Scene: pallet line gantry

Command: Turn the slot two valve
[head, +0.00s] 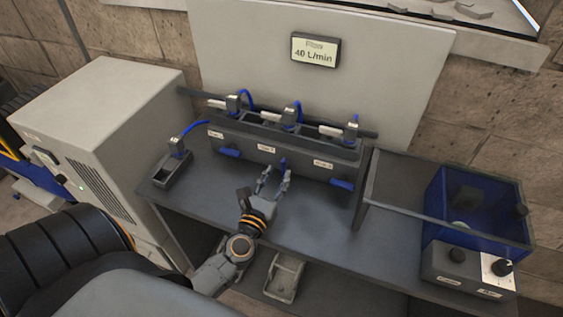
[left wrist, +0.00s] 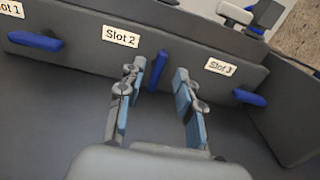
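The slot two valve is a blue handle (head: 283,163) on the front of the grey slot box, right of the Slot 2 label (left wrist: 121,36). In the left wrist view the handle (left wrist: 158,70) stands upright. My left gripper (head: 274,182) is open in front of it. In the left wrist view its fingers (left wrist: 159,88) lie on either side of the handle, with a gap on both sides. The blue handles of slot 1 (head: 229,152) and slot 3 (head: 341,184) lie roughly level. My right gripper is not in view.
A display (head: 316,50) on the back panel reads 40 L/min. A small grey holder (head: 174,171) stands at the bench's left. A blue tank (head: 476,208) and a knob box (head: 468,271) stand at the right. The bench top (head: 318,222) before the slots is clear.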

